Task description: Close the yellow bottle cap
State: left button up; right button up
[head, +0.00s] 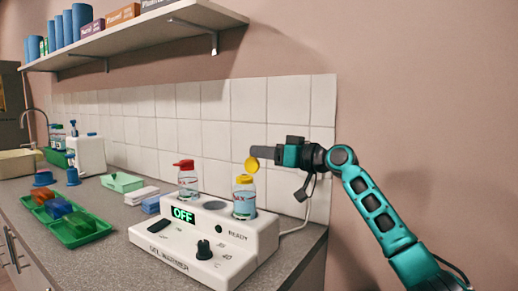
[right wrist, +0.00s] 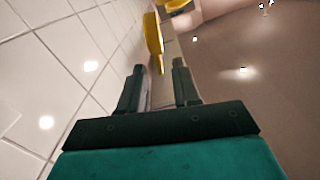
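The yellow bottle (head: 244,202) stands upright in the right well of the white gel warmer (head: 205,245). Its round yellow cap (head: 251,166) is flipped up on edge above the neck. In the right wrist view the cap (right wrist: 153,38) stands on edge just beyond the fingertips, slightly left of centre. My right gripper (head: 256,153) reaches in from the right at the cap's height, its tips close to the cap. The right wrist view shows the two fingers (right wrist: 157,80) apart with nothing between them. I cannot tell whether a finger touches the cap. My left gripper is not in view.
A red-capped bottle (head: 188,180) stands in the warmer's left well. The tiled wall (head: 290,100) is close behind the bottles and my right gripper. A green tray (head: 75,228) with coloured blocks sits at left on the counter. A shelf (head: 150,30) overhangs at upper left.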

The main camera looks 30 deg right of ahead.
jog(key=shift+x, duration=0.9)
grip_shut()
